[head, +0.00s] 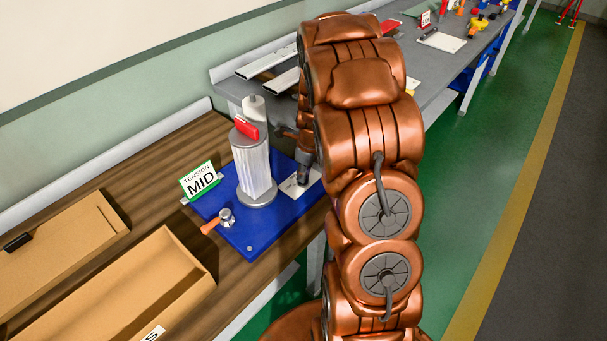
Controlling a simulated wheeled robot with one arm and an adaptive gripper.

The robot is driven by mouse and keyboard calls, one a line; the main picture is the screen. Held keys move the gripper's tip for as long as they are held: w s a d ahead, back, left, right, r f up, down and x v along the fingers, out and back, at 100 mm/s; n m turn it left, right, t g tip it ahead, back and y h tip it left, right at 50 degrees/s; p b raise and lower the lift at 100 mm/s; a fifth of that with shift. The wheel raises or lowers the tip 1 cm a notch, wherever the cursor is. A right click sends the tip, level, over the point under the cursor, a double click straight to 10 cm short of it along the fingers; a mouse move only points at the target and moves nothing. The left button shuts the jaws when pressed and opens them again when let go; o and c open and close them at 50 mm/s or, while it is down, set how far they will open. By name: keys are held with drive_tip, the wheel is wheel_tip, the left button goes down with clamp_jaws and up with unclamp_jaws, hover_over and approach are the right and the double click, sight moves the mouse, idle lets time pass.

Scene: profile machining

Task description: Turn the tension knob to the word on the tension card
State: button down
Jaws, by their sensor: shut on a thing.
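The tension card (200,181), white with a green border, reads "TENSION MID" and stands at the back left edge of a blue base plate (238,236). A white dial label (291,190) lies on the plate's right side; its marks are too small to read. My gripper (303,177) points down at this label, shut, with its fingertips low over it. The tension knob is hidden between the fingers and behind my arm, so its pointer setting cannot be read.
A ribbed grey column (253,170) with a red piece (246,127) on top stands close left of my gripper. An orange-handled lever (211,225) sits at the plate's front left. Cardboard boxes (180,255) lie on the wooden bench. A grey bench (436,83) with parts extends behind.

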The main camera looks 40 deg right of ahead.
drive_tip(key=shift+r+p, duration=0.15)
drive_tip(key=shift+p, duration=0.25)
drive_tip(key=shift+m+p, duration=0.6)
drive_tip(key=shift+m, duration=0.2)
drive_tip(key=shift+m+p, duration=0.5)
drive_tip(key=shift+p, duration=0.1)
drive_tip(key=c, duration=1)
unclamp_jaws()
drive_tip(key=shift+c, duration=0.2)
drive_tip(key=shift+r+p, duration=2)
drive_tip(key=shift+r, duration=1.4)
drive_tip(key=shift+a, duration=0.15)
